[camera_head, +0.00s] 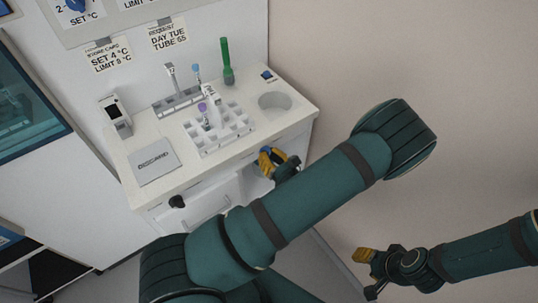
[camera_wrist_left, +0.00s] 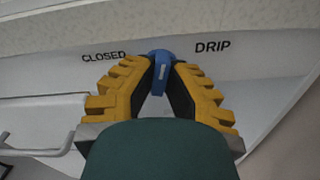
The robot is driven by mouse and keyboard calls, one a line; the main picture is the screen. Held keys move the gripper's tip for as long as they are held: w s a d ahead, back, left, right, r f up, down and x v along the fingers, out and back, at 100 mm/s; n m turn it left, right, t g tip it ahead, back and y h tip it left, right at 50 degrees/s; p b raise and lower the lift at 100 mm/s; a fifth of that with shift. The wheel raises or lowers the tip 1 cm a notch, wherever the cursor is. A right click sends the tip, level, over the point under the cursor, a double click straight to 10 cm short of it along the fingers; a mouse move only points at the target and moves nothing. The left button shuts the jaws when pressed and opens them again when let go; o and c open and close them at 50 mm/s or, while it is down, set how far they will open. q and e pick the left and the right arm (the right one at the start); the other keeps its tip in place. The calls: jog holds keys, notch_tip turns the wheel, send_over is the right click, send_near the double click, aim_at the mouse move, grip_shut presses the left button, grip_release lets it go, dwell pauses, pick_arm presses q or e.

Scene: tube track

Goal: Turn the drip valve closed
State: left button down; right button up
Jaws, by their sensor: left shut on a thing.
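The drip valve has a blue handle (camera_wrist_left: 160,72) under the counter edge, with the printed words CLOSED (camera_wrist_left: 104,57) to its left and DRIP (camera_wrist_left: 213,47) to its right. The handle hangs almost straight down between the two words. My left gripper (camera_wrist_left: 161,82) has its yellow-and-black fingers on both sides of the handle, shut on it. My right gripper (camera_head: 369,273) is open and empty, away from the counter at lower right.
The counter (camera_head: 143,143) holds a tube rack (camera_head: 232,132), a green tube (camera_head: 227,65), a round basin (camera_head: 274,103) and a grey plate (camera_head: 155,161). A dark knob (camera_head: 177,201) sticks out of the front at left. A bare wall (camera_head: 450,80) stands at right.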

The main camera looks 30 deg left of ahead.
pick_arm(q)
jog(key=n, duration=0.5)
jog(key=shift+n, duration=0.3)
jog(key=n+b, duration=0.1)
jog(key=n, duration=0.4)
jog(key=shift+b, duration=0.35)
jog(key=c, duration=1)
grip_release()
jog(key=v, duration=1.2)
